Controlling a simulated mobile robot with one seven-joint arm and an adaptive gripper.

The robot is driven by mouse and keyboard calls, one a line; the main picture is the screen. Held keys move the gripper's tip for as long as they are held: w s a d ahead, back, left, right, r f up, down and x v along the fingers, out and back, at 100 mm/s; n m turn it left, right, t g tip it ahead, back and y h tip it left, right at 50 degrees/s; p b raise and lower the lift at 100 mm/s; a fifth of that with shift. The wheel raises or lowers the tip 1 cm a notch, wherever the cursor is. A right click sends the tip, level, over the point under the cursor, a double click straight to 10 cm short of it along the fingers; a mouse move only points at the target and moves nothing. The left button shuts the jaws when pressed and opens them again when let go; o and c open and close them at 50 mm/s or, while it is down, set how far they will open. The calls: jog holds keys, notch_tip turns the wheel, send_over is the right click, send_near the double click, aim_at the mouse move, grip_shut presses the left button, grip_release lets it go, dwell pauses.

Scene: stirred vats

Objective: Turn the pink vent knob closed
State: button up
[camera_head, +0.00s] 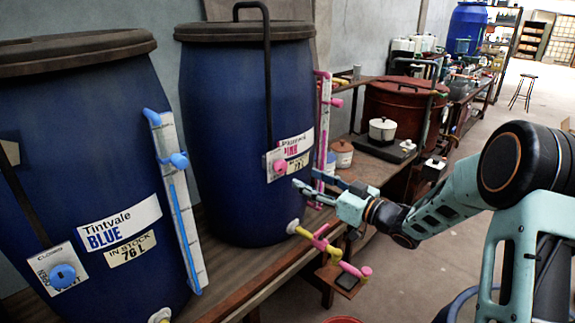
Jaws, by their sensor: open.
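The pink vent knob (279,166) sits on a small white plate on the front of the dark blue vat (220,130), whose label ends in pink lettering. The plate's markings are too small to read, so I cannot tell how the knob is set. My gripper (308,187) is open, just right of and a little below the knob in the picture. Its teal fingers point left toward the vat. They look empty, and I see no contact with the knob. The gripper overlaps the lower part of the pink sight gauge (323,120).
A second blue vat (75,150), labelled Tintvale Blue, stands at left with its own blue knob (63,275). A pink and yellow tap (322,243) juts out below my gripper. A white pot (382,129) and a red drum (400,105) stand behind.

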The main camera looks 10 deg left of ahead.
aim_at(283, 168)
jog(key=p+x, duration=0.1)
jog(key=x, duration=0.8)
jog(key=shift+w+a, duration=0.2)
jog(key=shift+a, duration=0.1)
jog(key=c, duration=1.2)
jog(key=shift+o, duration=0.2)
